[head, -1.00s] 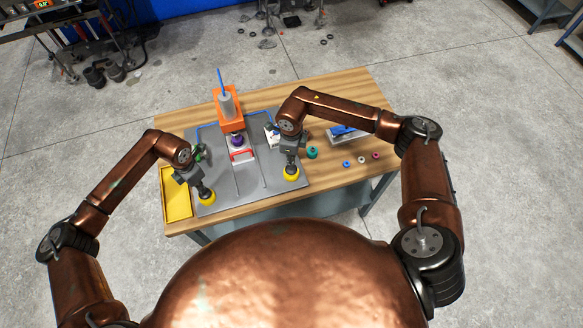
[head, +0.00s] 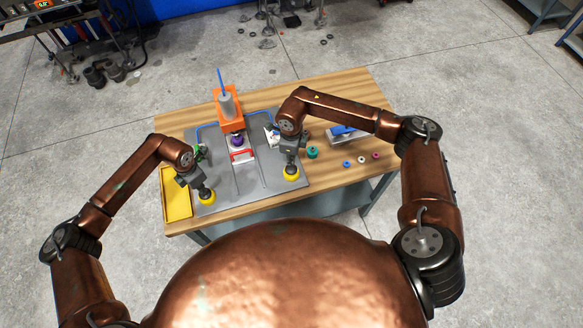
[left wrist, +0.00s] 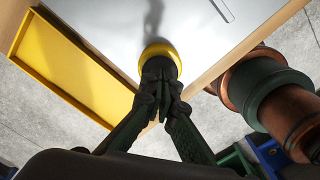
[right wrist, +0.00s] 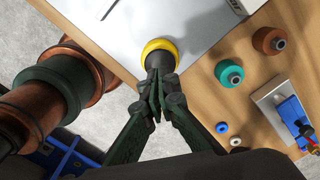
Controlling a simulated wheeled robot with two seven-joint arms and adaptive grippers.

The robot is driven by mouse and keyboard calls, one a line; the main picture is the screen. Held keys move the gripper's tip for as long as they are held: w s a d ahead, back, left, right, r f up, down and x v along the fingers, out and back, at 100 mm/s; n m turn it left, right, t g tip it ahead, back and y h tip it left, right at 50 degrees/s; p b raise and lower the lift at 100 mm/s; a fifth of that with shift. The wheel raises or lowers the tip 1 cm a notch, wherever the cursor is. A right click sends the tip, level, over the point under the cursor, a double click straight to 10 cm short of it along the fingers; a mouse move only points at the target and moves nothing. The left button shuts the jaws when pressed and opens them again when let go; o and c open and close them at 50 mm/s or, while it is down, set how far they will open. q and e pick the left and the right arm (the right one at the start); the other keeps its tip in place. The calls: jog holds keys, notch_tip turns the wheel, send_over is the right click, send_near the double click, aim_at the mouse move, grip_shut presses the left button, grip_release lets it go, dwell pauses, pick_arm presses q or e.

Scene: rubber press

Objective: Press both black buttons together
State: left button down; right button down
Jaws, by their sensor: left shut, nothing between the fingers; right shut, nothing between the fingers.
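Two black buttons in yellow round housings sit at the front corners of a grey plate on the table. The left button's yellow housing (head: 207,199) has my left gripper (head: 205,190) right over it. The left wrist view shows the same housing (left wrist: 160,51) behind the shut, empty fingers (left wrist: 163,80). The right button's yellow housing (head: 291,175) has my right gripper (head: 291,165) right over it, also shut and empty. In the right wrist view the fingers (right wrist: 160,80) point at the housing (right wrist: 158,44). The fingertips hide most of both black tops, so contact is unclear.
An orange press (head: 229,121) with a grey cylinder stands at the plate's back, a purple piece (head: 237,141) before it. A yellow tray (head: 177,203) lies at left. A teal roller (head: 312,153) and several small rings lie on the right side of the wooden table.

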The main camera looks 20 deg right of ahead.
aim_at(291, 168)
jog(key=shift+f, duration=1.9)
pick_arm(q)
jog(key=shift+f, duration=0.3)
pick_arm(e)
jog(key=shift+f, duration=0.2)
pick_arm(q)
jog(key=shift+f, duration=0.25)
pick_arm(e)
jog(key=shift+f, duration=0.3)
